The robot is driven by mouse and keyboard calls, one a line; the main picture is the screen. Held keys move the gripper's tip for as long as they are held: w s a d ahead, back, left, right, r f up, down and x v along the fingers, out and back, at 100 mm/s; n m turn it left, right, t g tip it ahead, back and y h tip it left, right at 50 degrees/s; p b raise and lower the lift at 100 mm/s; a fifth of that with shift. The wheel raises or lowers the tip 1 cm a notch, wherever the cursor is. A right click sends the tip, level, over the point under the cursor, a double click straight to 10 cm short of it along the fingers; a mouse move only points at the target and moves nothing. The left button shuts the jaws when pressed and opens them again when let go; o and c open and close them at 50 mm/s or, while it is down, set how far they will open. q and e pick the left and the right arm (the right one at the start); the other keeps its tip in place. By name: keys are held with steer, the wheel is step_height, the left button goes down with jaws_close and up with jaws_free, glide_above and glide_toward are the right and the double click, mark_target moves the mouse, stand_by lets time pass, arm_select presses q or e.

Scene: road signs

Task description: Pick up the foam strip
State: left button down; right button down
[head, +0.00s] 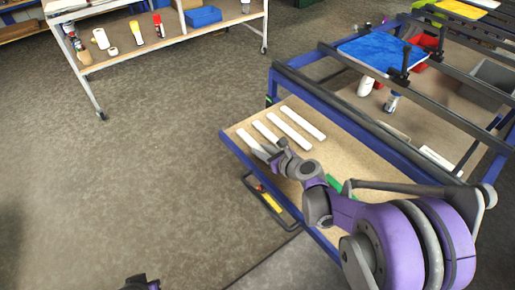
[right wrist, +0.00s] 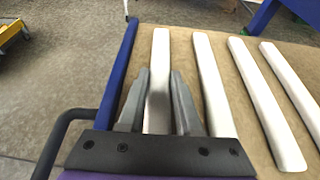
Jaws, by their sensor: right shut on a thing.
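Several white foam strips lie side by side on the tan shelf board (head: 325,160) of a blue-framed cart. My right gripper (head: 270,150) reaches down over the near end of the leftmost foam strip (head: 249,141). In the right wrist view, the fingers of the right gripper (right wrist: 160,80) stand on both sides of this strip (right wrist: 160,45) and are shut on it. I cannot tell whether it is clear of the board. The strip beside it (right wrist: 212,85) is close to the right finger. A dark tip of my left gripper (head: 140,283) shows at the bottom edge; its jaws are unclear.
The cart's blue edge (right wrist: 123,60) and a dark handle (right wrist: 60,135) run left of the gripper. Upper rails (head: 350,110) cross above the board. A blue cloth (head: 378,52) and bottles are farther back. Open floor (head: 130,190) lies to the left.

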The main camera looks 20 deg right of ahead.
step_height(320, 180, up, 13)
steer(key=a+p, duration=0.2)
steer(key=p, duration=0.8)
steer(key=shift+m+h, duration=0.3)
steer(key=f, duration=0.2)
steer(key=s+f, duration=0.1)
steer(key=f, duration=0.2)
steer(key=shift+s+a+f, duration=0.1)
steer(key=shift+s+f, duration=0.2)
steer(key=shift+s, duration=0.1)
steer(key=shift+s+f, duration=0.15)
steer(key=shift+f, duration=0.1)
steer(key=shift+s, duration=0.15)
